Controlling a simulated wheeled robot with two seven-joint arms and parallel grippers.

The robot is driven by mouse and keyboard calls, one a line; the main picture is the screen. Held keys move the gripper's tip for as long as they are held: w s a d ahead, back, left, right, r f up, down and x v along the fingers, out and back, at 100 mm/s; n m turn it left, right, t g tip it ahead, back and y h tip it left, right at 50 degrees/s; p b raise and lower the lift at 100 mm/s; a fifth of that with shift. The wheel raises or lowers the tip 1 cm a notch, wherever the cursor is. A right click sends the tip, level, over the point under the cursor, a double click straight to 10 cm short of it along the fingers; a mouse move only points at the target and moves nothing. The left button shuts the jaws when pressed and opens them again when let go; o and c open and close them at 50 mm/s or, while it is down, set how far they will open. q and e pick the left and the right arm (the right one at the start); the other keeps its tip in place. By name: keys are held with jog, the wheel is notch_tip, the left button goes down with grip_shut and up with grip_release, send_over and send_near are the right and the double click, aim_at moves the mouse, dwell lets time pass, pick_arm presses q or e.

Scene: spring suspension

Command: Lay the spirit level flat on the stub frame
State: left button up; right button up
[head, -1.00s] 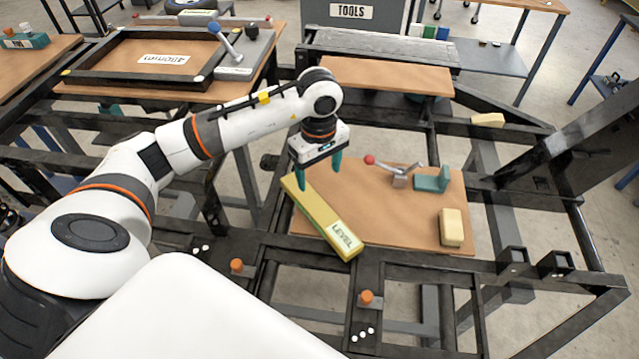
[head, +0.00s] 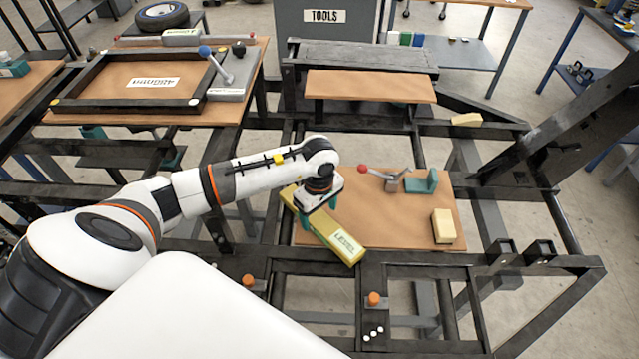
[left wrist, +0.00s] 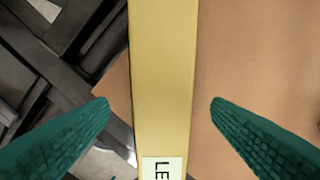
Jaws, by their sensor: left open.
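The spirit level (head: 343,242) is a long yellow bar with a white LEVEL label. It lies slanted across the left edge of the brown board (head: 390,228), its labelled near end by the dark frame rail. My left gripper (head: 317,222) is over the level with its green fingers on either side. In the left wrist view the level (left wrist: 163,75) runs between the two open fingertips (left wrist: 158,103), with a gap on both sides. The stub frame cannot be told for certain; a dark rectangular frame (head: 85,106) lies on the table at the upper left. My right gripper is not in view.
On the board stand a red-knobbed clamp (head: 390,177), a teal block (head: 421,182) and a cream block (head: 443,226). A grey fixture with a blue-knobbed lever (head: 228,80) is beside the rectangular frame. Orange-capped posts (head: 374,299) rise from the near rail.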

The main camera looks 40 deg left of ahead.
aim_at(320, 220)
pick_arm(q)
notch_tip(320, 220, down, 2)
jog(key=shift+w+d+f+p, duration=0.1)
jog(key=shift+d+p, duration=0.05)
jog(key=shift+p, duration=0.15)
jog(key=shift+f, duration=0.45)
jog(key=shift+c, duration=0.4)
jog(key=c, duration=1.2)
jog(key=shift+r, duration=0.15)
jog(key=shift+c, duration=0.4)
